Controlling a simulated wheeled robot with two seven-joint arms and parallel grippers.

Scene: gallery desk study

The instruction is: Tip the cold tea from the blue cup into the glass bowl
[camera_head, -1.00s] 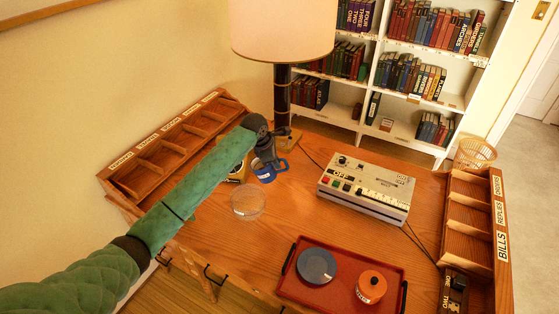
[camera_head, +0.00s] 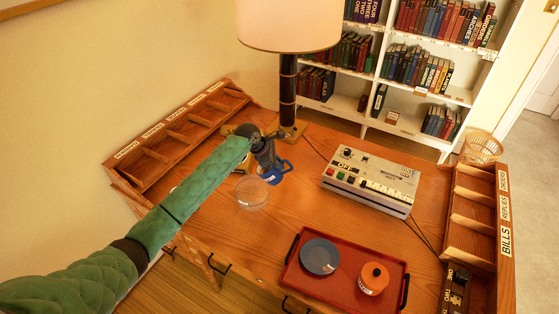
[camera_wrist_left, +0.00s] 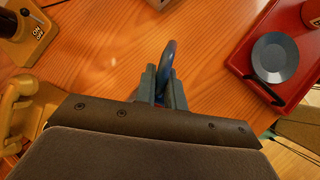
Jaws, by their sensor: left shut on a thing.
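The blue cup (camera_head: 271,177) is at the back of the desk, in front of the lamp, with a white label on its side. My left gripper (camera_head: 268,160) is shut on its handle (camera_head: 285,166). In the left wrist view the blue handle (camera_wrist_left: 166,58) stands up between the fingers (camera_wrist_left: 161,88), and the cup body is mostly hidden. The clear glass bowl (camera_head: 251,193) stands on the desk just left of and nearer than the cup. I cannot tell if the cup is tilted, and its inside is hidden. My right gripper is out of view.
The lamp base (camera_head: 290,130) is close behind the cup. A grey button machine (camera_head: 370,185) is to the right. A red tray (camera_head: 296,277) holds a blue dish (camera_head: 320,256) and an orange pot (camera_head: 373,278). A yellow handset (camera_wrist_left: 14,108) shows in the left wrist view.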

